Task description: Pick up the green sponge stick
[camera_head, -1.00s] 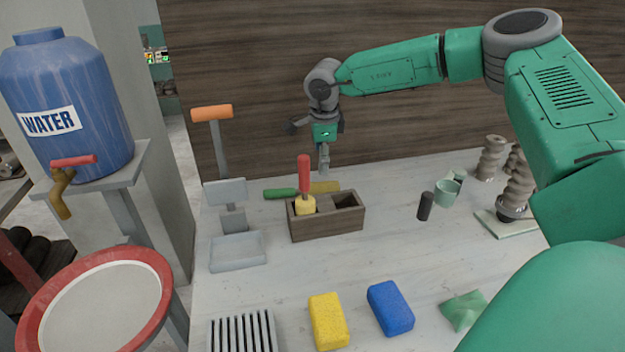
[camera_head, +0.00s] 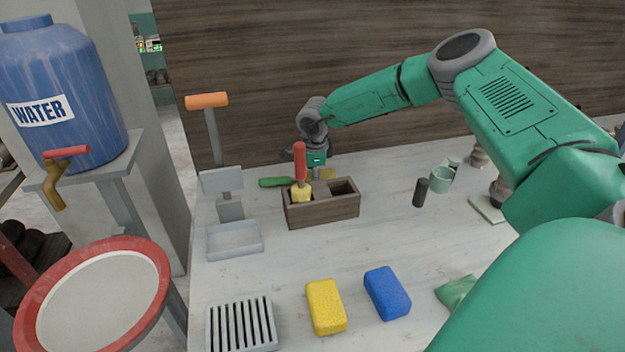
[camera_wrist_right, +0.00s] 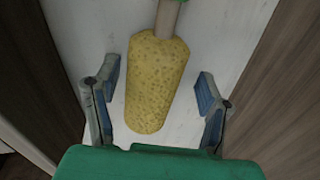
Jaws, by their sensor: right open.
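The green sponge stick lies on the table behind the wooden box; its green handle (camera_head: 275,182) points left in the head view. Its yellow sponge head (camera_wrist_right: 157,80) fills the middle of the right wrist view, with a bit of pale shaft and green at the top. My right gripper (camera_head: 316,172) is down over the sponge end. In the wrist view its two blue-grey fingers (camera_wrist_right: 158,98) are open, one on each side of the sponge, with gaps showing. The fingertips are partly hidden behind the box in the head view. My left gripper is out of view.
The wooden box (camera_head: 322,213) holds a red-handled sponge stick (camera_head: 300,163) standing up, just in front of my right gripper. A grey stand with an orange-handled tool (camera_head: 207,100) is on the left. Yellow (camera_head: 326,307) and blue sponges (camera_head: 387,293) lie in front.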

